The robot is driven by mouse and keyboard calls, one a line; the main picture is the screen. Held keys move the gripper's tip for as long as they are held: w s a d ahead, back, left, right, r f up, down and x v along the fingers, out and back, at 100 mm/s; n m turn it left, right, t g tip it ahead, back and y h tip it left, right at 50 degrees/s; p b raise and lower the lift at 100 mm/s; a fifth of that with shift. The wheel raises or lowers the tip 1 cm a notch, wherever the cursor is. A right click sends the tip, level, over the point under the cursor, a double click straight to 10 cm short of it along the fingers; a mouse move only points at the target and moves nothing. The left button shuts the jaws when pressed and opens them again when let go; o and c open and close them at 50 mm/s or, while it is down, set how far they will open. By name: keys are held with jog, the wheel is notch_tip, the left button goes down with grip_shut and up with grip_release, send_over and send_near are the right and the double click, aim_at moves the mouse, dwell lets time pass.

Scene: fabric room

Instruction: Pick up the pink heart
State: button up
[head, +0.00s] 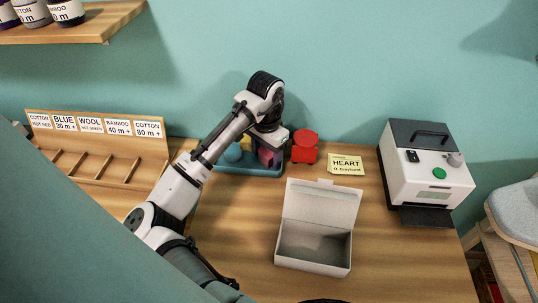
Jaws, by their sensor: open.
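A pink thing (268,157), probably the pink heart, stands at the right end of a blue tray (250,170) at the back of the table. Its outline is partly covered, so I cannot make out its full shape. My gripper (270,144) points down right over it, with the jaws open. The fingertips are small and partly hidden, so I cannot tell whether they touch the pink thing. A round blue thing (233,153) sits to the left in the same tray.
A red object (305,147) stands close right of the tray, beside a yellow HEART note (346,165). An open white box (314,245) is in front. A white machine (424,172) stands right, a labelled wooden rack (100,168) left. Bare table lies right of the box.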

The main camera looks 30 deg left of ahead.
jog(key=c, duration=0.7)
jog(key=shift+r, duration=0.1)
